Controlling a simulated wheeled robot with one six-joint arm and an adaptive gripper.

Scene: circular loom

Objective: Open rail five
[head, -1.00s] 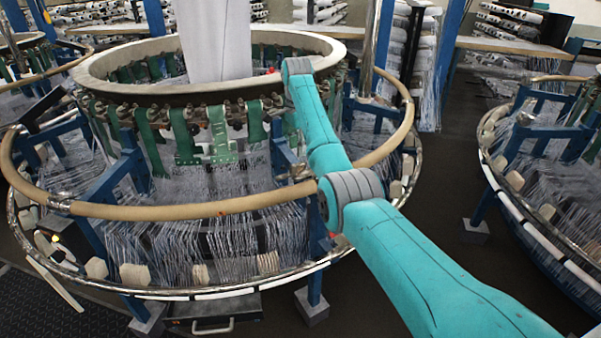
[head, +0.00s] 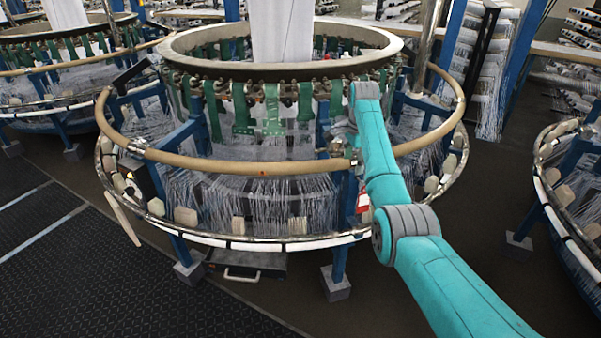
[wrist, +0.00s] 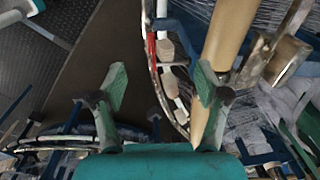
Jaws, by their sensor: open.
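The circular loom carries a tan rounded rail (head: 235,167) around it, in sections with metal joints. One joint (head: 137,146) shows at the front left. No number is readable, so I cannot tell which section is rail five. In the wrist view a tan rail section (wrist: 230,35) runs down close to the right finger, passing partly behind it; contact is unclear. A metal bracket (wrist: 284,60) sits right of it. My gripper (wrist: 160,88) is open, with nothing visible held between its green-tipped fingers. In the head view it is largely hidden near the loom's front right, beyond my teal arm.
The loom's lower metal rim (head: 255,243) with pale blocks curves below the rail. Blue posts (head: 340,262) stand on grey feet. A second loom (head: 570,215) is at the right, another at the far left. Dark floor mats (head: 110,270) lie clear at the front left.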

